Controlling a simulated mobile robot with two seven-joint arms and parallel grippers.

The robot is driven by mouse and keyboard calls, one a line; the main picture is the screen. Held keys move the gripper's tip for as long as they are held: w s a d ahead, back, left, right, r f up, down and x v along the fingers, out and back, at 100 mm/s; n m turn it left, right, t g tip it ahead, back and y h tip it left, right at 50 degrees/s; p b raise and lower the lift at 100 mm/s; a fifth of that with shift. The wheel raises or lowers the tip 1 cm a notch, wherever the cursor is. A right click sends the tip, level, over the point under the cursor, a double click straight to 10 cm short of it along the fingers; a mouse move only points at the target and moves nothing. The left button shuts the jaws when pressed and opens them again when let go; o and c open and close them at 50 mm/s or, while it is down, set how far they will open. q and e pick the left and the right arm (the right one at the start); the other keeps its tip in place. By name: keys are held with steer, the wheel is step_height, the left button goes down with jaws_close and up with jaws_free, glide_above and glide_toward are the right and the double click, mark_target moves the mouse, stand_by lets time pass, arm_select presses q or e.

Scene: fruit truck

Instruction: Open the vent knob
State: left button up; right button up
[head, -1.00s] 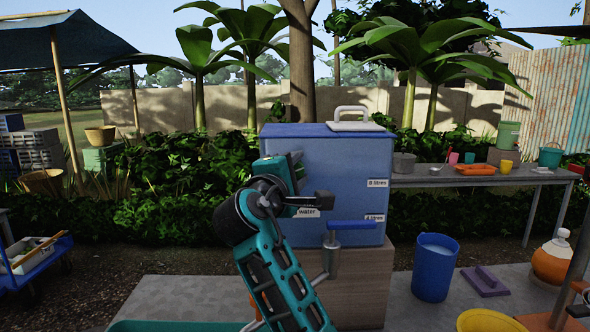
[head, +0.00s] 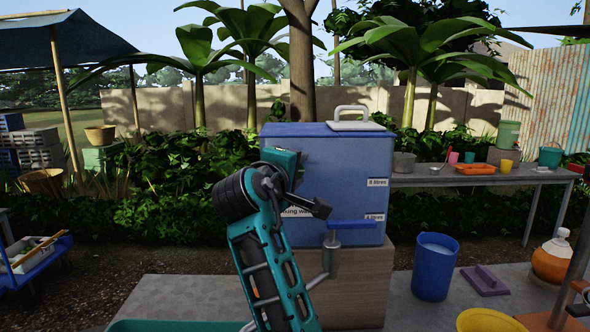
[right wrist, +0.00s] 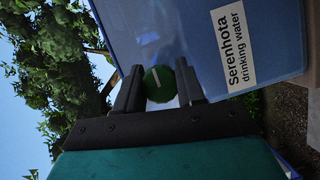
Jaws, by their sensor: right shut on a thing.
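The blue water tank (head: 340,180) has a white lid handle (head: 352,112) and a blue tap lever (head: 352,226) low on its front. In the right wrist view the tank's blue face (right wrist: 195,45) bears a drinking water label (right wrist: 234,48). The vent knob (right wrist: 160,84) is round and green with a white line mark. My right gripper (right wrist: 159,74) is shut on the knob, one dark finger on each side. In the head view the knob is hidden behind my right gripper and wrist at the tank's left side. My left gripper is not in view.
The tank stands on a wooden block (head: 365,285). A blue bucket (head: 434,275) of water stands to its right, near a purple board (head: 485,280). A grey table (head: 450,180) with pots and an orange tray is behind at right.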

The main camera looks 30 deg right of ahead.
steer(key=shift+f, duration=0.1)
steer(key=o, duration=1)
steer(key=b+v, duration=0.1)
steer(key=v, duration=1.2)
